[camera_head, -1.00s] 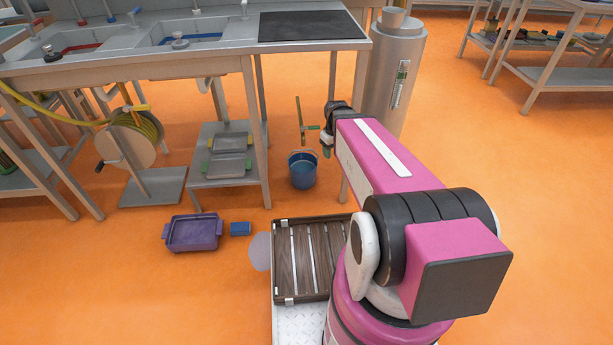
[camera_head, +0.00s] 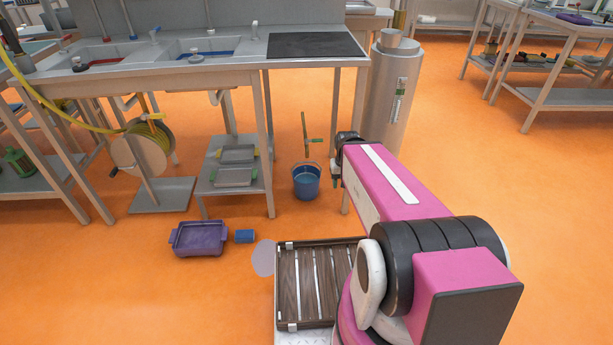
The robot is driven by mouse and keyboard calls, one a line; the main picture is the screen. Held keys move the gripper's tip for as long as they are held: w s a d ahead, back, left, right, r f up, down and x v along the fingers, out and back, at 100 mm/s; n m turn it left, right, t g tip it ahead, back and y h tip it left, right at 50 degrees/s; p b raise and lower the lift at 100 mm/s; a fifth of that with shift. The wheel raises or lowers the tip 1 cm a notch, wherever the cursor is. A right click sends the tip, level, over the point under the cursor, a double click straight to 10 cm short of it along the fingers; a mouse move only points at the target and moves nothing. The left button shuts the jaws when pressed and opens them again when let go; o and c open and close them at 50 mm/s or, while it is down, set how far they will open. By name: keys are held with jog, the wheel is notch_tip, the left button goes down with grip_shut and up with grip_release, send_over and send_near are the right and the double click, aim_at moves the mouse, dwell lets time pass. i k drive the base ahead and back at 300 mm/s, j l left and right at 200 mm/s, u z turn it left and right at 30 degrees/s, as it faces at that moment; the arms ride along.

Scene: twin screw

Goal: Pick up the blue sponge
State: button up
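A small blue block (camera_head: 244,236), which looks like the blue sponge, lies on the orange floor just right of a purple bin (camera_head: 198,239). My pink arm reaches away from the camera at right. Its dark wrist end (camera_head: 348,140) is in front of the steel bench's right side, beyond and to the right of the blue block, well apart from it. My gripper's fingers are too small and partly hidden by the arm, so I cannot tell whether they are open or shut.
A wooden slatted tray (camera_head: 284,298) is right of the block, with a pale flat disc (camera_head: 263,258) between them. A blue bucket (camera_head: 306,184) stands behind. A sink bench (camera_head: 180,84), hose reel (camera_head: 139,156) and metal cylinder (camera_head: 392,100) stand farther back. Floor in front of the block is clear.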

aim_at(246, 235)
jog(key=k+l+u, duration=0.1)
jog(key=u, duration=1.05)
jog(key=k+l, duration=0.2)
jog(key=k, duration=0.3)
jog(key=k+l, duration=0.2)
jog(key=k, duration=0.3)
jog(key=k+l, duration=0.2)
jog(key=k, duration=0.25)
jog(key=i+j, duration=0.15)
jog(key=i, duration=0.35)
jog(key=i+j, duration=0.15)
jog(key=i, duration=0.3)
jog(key=i+j, duration=0.1)
jog(key=i, duration=0.4)
jog(key=j+u, duration=0.05)
